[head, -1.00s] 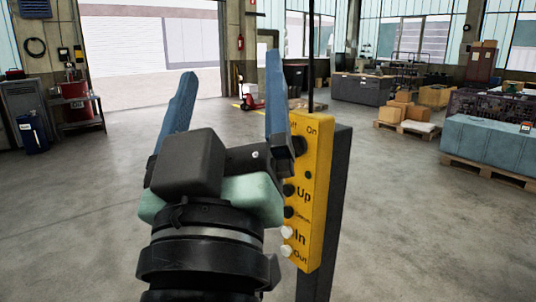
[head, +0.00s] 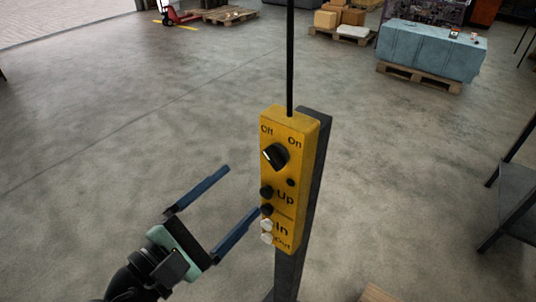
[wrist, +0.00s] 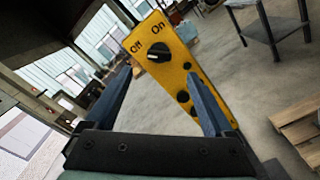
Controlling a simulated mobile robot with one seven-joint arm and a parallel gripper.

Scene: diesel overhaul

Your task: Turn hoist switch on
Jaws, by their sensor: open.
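The yellow hoist control box (head: 297,180) is mounted upright on a dark post. Its black rotary hoist switch (head: 275,156) sits near the top, below the "Off" and "On" labels. The switch's white mark is on its left, the Off side. The switch also shows in the wrist view (wrist: 158,51), past the fingertips. My gripper (head: 243,188) is open and empty, to the lower left of the switch. Its blue fingers point up toward the box. The right fingertip appears close to the lower buttons; whether it touches, I cannot tell.
Several dark and white buttons sit below the switch. A thin black cable (head: 290,60) rises from the box. A dark table (head: 515,195) stands at the right. A blue-covered load on a pallet (head: 430,50) is farther back. The floor at the left is clear.

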